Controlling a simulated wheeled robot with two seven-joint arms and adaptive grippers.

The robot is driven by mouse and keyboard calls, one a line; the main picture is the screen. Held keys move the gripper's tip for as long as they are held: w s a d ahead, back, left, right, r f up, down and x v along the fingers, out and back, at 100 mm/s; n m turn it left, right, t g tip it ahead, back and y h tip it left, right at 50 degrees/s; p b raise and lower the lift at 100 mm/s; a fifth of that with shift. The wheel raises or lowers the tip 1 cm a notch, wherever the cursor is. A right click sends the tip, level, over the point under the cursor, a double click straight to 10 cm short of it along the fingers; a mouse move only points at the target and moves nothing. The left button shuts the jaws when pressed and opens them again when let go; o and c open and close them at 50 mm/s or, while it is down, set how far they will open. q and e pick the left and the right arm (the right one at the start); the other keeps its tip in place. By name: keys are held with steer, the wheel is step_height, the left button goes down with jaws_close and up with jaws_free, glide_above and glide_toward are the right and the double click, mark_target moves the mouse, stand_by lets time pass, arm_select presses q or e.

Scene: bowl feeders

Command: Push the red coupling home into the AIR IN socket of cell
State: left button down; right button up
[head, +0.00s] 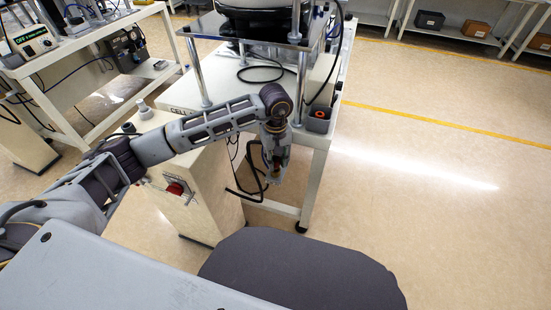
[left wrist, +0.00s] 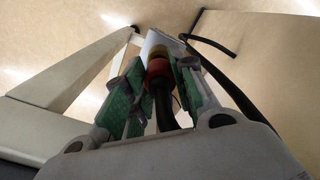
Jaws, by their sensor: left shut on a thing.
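My left gripper (head: 274,172) hangs beside the front of the cell table (head: 318,140), pointing down. In the left wrist view its green-padded fingers (left wrist: 157,85) are shut on the red coupling (left wrist: 158,68). A brass-coloured end (left wrist: 158,51) shows on the coupling's far side, and a black hose (left wrist: 165,108) runs back from it between the fingers. A pale block (left wrist: 162,39) lies just beyond the brass end; I cannot tell whether they touch. I cannot make out the AIR IN marking or the socket opening. My right gripper is not in view.
A beige cabinet (head: 212,192) with a red round part (head: 175,188) stands left of the gripper. Black hose (head: 250,178) loops beside the gripper. The floor to the right is clear.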

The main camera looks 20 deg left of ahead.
arm_select(q)
steer(key=shift+f+b, duration=0.85)
steer(key=shift+f, duration=0.15)
stand_by(1.1)
steer(key=c, duration=0.9)
jaws_free()
steer(key=shift+r, duration=0.1)
steer(key=shift+r+p, duration=1.7)
steer(key=shift+r, duration=1.85)
steer(key=shift+r, duration=0.1)
steer(key=shift+r+p, duration=0.8)
steer(key=shift+r, duration=1.1)
